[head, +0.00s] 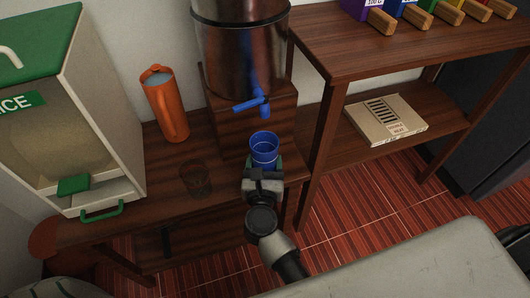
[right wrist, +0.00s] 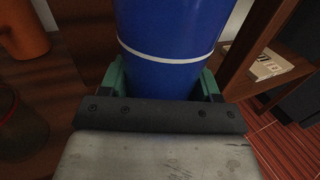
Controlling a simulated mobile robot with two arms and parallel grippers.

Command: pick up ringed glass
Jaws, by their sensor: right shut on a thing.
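The ringed glass (head: 264,148) is a blue cup with a white band around it, upright below and in front of the dispenser's blue tap. My right gripper (head: 263,172) is shut on it, with one finger on each side. In the right wrist view the blue glass (right wrist: 170,45) fills the upper middle, with the white band across it, between the green fingers of the gripper (right wrist: 165,85). Its base is hidden by the gripper, so I cannot tell if it touches the wood. My left gripper is not in view.
A dark see-through glass (head: 196,180) stands to the left on the wooden counter. Behind it is an orange pitcher (head: 165,105). A metal dispenser (head: 238,50) with a blue tap (head: 262,104) stands behind. An ice machine (head: 75,120) is at left, a shelf with a flat box (head: 386,118) at right.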

